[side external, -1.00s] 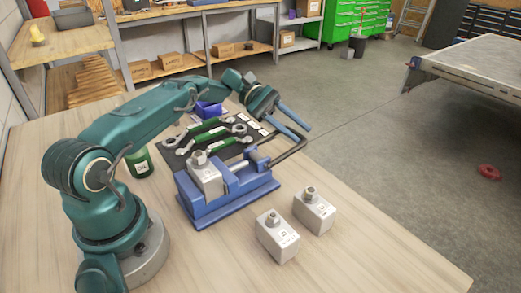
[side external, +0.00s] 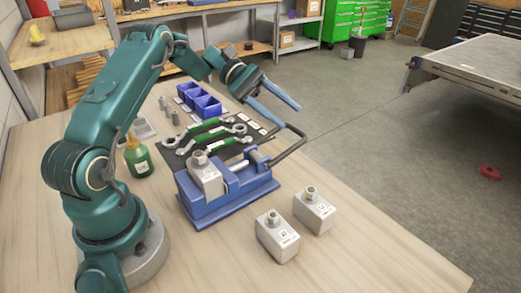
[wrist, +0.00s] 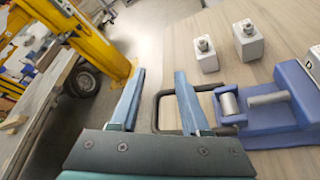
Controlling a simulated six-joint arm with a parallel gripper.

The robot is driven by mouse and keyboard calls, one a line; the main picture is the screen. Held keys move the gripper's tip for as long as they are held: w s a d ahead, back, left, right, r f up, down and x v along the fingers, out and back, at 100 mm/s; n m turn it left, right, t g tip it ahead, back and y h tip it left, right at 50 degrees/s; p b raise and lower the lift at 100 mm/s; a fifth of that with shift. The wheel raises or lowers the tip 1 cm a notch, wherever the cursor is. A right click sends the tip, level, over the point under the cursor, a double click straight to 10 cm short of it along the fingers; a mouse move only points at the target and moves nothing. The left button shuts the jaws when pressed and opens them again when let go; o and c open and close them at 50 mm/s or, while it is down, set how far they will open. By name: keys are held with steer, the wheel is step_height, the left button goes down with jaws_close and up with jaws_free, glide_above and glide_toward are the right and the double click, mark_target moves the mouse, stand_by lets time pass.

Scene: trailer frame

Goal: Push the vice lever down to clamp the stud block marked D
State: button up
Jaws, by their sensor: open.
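The blue vice (side external: 228,196) stands on the wooden bench, and the stud block marked D (side external: 207,174) sits in its jaws at the left end. In the wrist view the block's D label (wrist: 309,65) shows at the right edge. The dark vice lever (side external: 292,147) is a bent loop rising from the vice's right end; in the wrist view the lever (wrist: 157,110) shows between and behind my fingers.
Two other stud blocks (side external: 277,237) (side external: 314,210) stand on the bench right of the vice. Green-handled wrenches (side external: 212,133) lie on a dark mat behind it, with blue bins (side external: 203,103) and a green bottle (side external: 138,158) nearby. The bench's front right is clear.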

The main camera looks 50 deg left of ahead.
steer(key=s+a+r+m+t, duration=0.2)
steer(key=s+a+r+m, duration=0.2)
steer(key=s, duration=0.2)
steer(key=s+d+r+m+g+y, duration=0.1)
steer(key=s+d+r+m+g, duration=0.15)
steer(key=d, duration=0.25)
steer(key=s+d+r+m+g+y, duration=0.1)
steer(key=d+r+m+g, duration=0.15)
steer(key=d, duration=0.35)
steer(key=s+d+f+m+y, duration=0.1)
steer(key=s+d+m+y, duration=0.1)
steer(key=s+y, duration=0.2)
steer(key=s+d+f+m+t+y, duration=0.1)
steer(key=s+d+m+y, duration=0.1)
steer(key=s, duration=0.5)
steer(key=shift+d+f+y, duration=0.25)
steer(key=shift+f+y, duration=0.15)
steer(key=shift+y, duration=0.5)
